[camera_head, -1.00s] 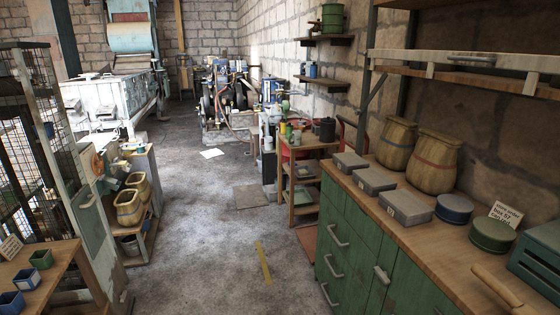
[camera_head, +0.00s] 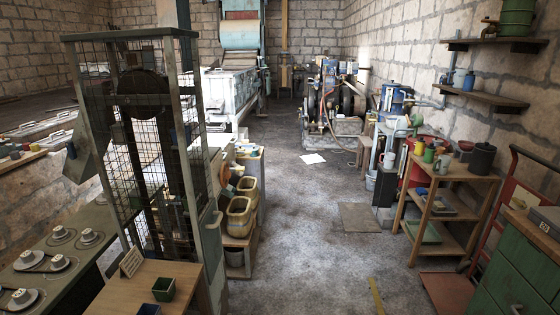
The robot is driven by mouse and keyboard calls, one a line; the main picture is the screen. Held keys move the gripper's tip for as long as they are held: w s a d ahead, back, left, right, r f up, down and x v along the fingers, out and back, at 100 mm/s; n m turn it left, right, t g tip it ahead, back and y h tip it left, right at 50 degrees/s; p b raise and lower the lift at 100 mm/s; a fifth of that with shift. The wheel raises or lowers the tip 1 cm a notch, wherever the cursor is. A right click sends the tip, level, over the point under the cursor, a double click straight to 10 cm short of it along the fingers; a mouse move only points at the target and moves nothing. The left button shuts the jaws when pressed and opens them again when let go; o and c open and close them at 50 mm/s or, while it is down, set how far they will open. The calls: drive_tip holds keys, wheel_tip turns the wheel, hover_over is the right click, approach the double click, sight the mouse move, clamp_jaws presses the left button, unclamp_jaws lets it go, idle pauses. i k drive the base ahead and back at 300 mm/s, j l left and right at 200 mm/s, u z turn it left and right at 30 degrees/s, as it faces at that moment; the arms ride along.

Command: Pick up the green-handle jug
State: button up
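I cannot pick out a jug with a green handle for certain. Several small vessels stand on the top of a wooden stand (camera_head: 455,172) at the right. Among them are a yellow one (camera_head: 419,148), a green one (camera_head: 428,155), a pale one (camera_head: 444,164) and a larger dark pot (camera_head: 481,158). They are too small to make out handles clearly. My gripper is not in view.
A tall wire-mesh cage (camera_head: 140,150) stands at the left, by a small table (camera_head: 125,297) with little boxes. A green cabinet (camera_head: 520,270) is at the lower right. Woven baskets (camera_head: 240,215) sit left of the aisle. The concrete floor (camera_head: 310,240) between is mostly open.

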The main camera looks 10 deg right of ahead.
sight(441, 166)
drive_tip(key=i+z, duration=0.2)
drive_tip(key=i, duration=0.75)
drive_tip(key=i+j+z, duration=0.2)
drive_tip(key=i, duration=0.7)
drive_tip(key=i+z, duration=0.15)
drive_tip(key=i, duration=0.8)
drive_tip(key=i+j+z, duration=0.15)
drive_tip(key=i, duration=0.8)
drive_tip(key=i+j+z, duration=0.25)
drive_tip(key=i, duration=0.2)
drive_tip(key=i+j+z, duration=0.25)
drive_tip(key=i, duration=0.2)
